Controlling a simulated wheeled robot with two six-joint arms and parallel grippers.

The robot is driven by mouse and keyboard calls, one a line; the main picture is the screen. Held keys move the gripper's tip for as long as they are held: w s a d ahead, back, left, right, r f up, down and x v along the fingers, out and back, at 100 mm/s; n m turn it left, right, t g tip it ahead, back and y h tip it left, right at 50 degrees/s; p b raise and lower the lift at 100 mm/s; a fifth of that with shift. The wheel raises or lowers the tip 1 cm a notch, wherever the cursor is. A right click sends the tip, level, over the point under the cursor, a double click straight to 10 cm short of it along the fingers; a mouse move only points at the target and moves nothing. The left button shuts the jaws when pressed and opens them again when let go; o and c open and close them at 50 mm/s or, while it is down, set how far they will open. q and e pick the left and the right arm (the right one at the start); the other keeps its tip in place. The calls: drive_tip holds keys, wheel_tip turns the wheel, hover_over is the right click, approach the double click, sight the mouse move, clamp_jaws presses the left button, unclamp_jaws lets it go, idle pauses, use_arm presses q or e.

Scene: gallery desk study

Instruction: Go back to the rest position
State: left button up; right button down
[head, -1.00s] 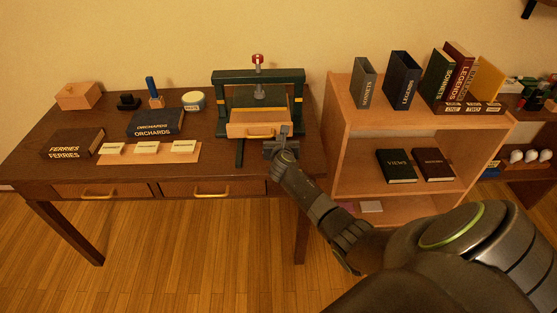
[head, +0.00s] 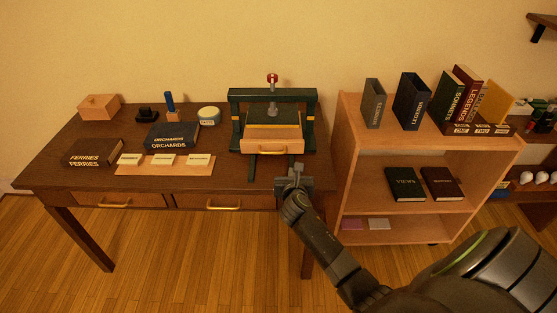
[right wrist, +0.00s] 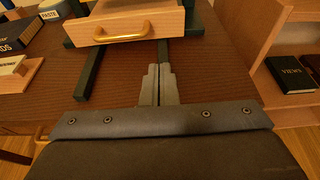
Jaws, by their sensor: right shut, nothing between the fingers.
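My right gripper (head: 293,172) is shut and empty over the front right part of the desk. It stands in front of the green book press (head: 316,120), apart from it. The press has a wooden drawer (head: 260,146) with a brass handle at its front. In the right wrist view my right gripper (right wrist: 158,82) has its fingers together, and the drawer (right wrist: 118,22) with its brass handle lies beyond the tips. My left gripper is not in any view.
The desk (head: 110,186) also carries the Ferries book (head: 93,152), the Orchards book (head: 172,135), a label board (head: 205,169) and a paste jar (head: 209,116). A wooden bookcase (head: 350,125) with several books stands close on the right. Open floor lies in front.

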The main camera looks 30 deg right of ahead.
drive_tip(key=shift+s+a, duration=0.1)
drive_tip(key=s+a+f+m+g+y, duration=0.1)
drive_tip(key=s+f+m+g, duration=0.1)
drive_tip(key=s+m, duration=0.65)
drive_tip(key=s+f+m+g+y, duration=0.1)
drive_tip(key=s+f+m+g, duration=0.15)
drive_tip(key=s+m, duration=0.65)
drive_tip(key=s+a+r+m+g+y, duration=0.15)
drive_tip(key=s+a+m, duration=0.35)
drive_tip(key=s, duration=0.5)
drive_tip(key=s+a+r+m+g+y, duration=0.1)
drive_tip(key=s+a+m+g+y, duration=0.15)
drive_tip(key=s+m, duration=0.6)
wheel_tip(320, 180, down, 25)
drive_tip(key=d+g, duration=0.1)
drive_tip(key=d, duration=0.1)
drive_tip(key=s+a+f+g, duration=0.1)
drive_tip(key=s+f, duration=1.4)
drive_tip(key=shift+s+a+f+n+y, duration=0.25)
drive_tip(key=shift+s+n+y, duration=0.05)
drive_tip(key=shift+n, duration=0.1)
